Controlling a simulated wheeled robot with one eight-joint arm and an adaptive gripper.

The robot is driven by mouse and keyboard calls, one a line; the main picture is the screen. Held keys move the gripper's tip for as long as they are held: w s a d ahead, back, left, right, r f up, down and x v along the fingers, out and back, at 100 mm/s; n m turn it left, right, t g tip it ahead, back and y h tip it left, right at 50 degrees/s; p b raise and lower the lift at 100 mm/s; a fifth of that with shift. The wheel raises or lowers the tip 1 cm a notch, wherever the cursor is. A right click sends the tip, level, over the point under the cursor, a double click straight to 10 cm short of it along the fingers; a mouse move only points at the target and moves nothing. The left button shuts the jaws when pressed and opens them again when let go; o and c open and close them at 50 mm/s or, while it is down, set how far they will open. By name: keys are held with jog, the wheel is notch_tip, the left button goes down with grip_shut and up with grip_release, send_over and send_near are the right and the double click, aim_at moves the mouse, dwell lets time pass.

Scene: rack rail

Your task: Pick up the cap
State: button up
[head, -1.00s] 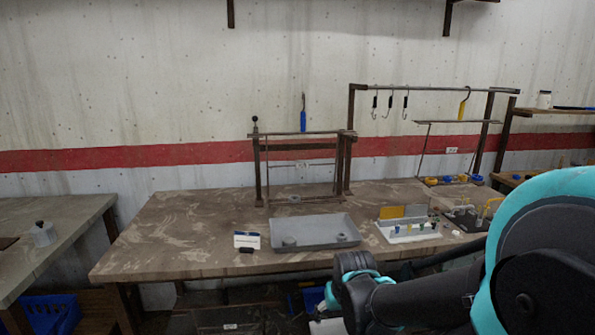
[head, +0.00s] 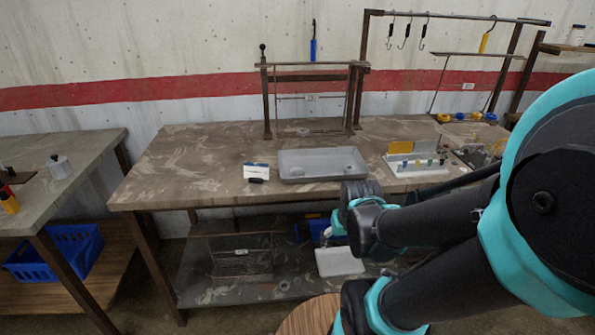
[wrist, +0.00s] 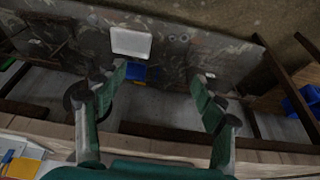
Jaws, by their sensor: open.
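I cannot clearly make out the cap. A small round grey piece (head: 350,168) lies in the shallow grey tray (head: 300,179) on the workbench; it is too small to identify. Small round pieces (wrist: 178,38) also lie on the dark lower shelf in the wrist view, and one (head: 284,285) shows there in the head view. My gripper (wrist: 161,77) is open with nothing between its fingers, and the lower shelf shows beyond it. In the head view my arm hides the gripper's fingers.
A white bin (head: 338,262) stands on the lower shelf (head: 205,285), with a blue container beside it. The workbench top (head: 185,170) overhangs the shelf. A metal frame (head: 266,105) and a hook rail (head: 455,18) stand behind. A blue basket (head: 60,250) is under the left table.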

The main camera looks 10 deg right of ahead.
jog(key=shift+c, duration=0.3)
jog(key=w+a+r+n+h, duration=0.1)
jog(key=w+a+r+n, duration=0.6)
jog(key=w+r+n, duration=0.6)
jog(key=w+a+r+n+h, duration=0.2)
jog(key=w+a+r+n, duration=0.65)
jog(key=n, duration=0.75)
send_over(297, 170)
jog(key=s+a, duration=0.2)
jog(key=shift+g, duration=0.3)
jog(key=f, duration=0.9)
jog(key=shift+s+a+f, duration=0.1)
jog(key=shift+s, duration=0.1)
jog(key=shift+d+x, duration=0.1)
jog(key=shift+x, duration=1.4)
jog(key=shift+d+x, duration=0.15)
jog(key=shift+x, duration=1.35)
jog(key=c, duration=1.2)
